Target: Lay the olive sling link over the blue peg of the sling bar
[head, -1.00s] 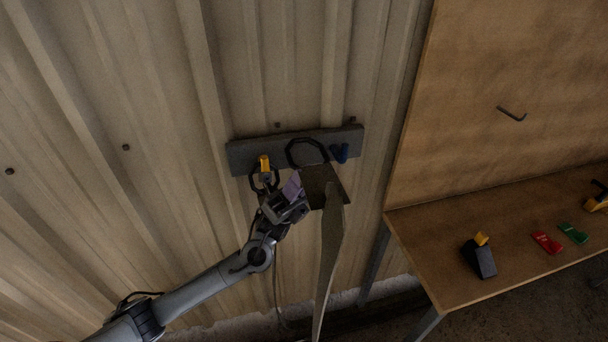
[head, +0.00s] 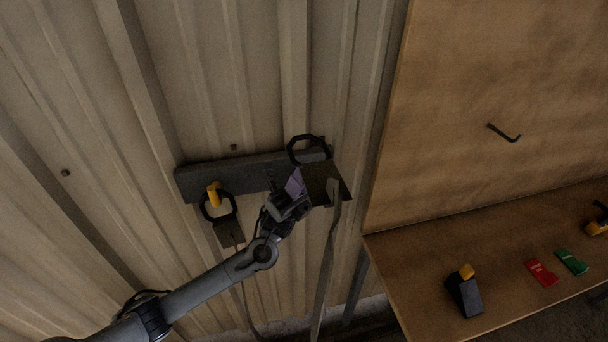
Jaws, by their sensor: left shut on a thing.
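The sling bar (head: 240,173) is a dark grey bar on the ribbed wall. My left gripper (head: 300,193), with a purple patch showing, is shut on the sling link, in front of the bar's right part. The link has a black eight-sided ring (head: 292,149) and a dark olive plate (head: 327,186) with a strap hanging below. The ring stands at the bar's right end, partly above its top edge. The blue peg is hidden behind the link, so I cannot tell whether the ring is around it. My right gripper is out of view.
A yellow peg (head: 214,194) at the bar's left carries another dark ring (head: 233,205) with a plate and strap. At the right, a wooden bench (head: 420,255) holds a dark block (head: 465,296), a red piece (head: 541,272) and a green piece (head: 572,262).

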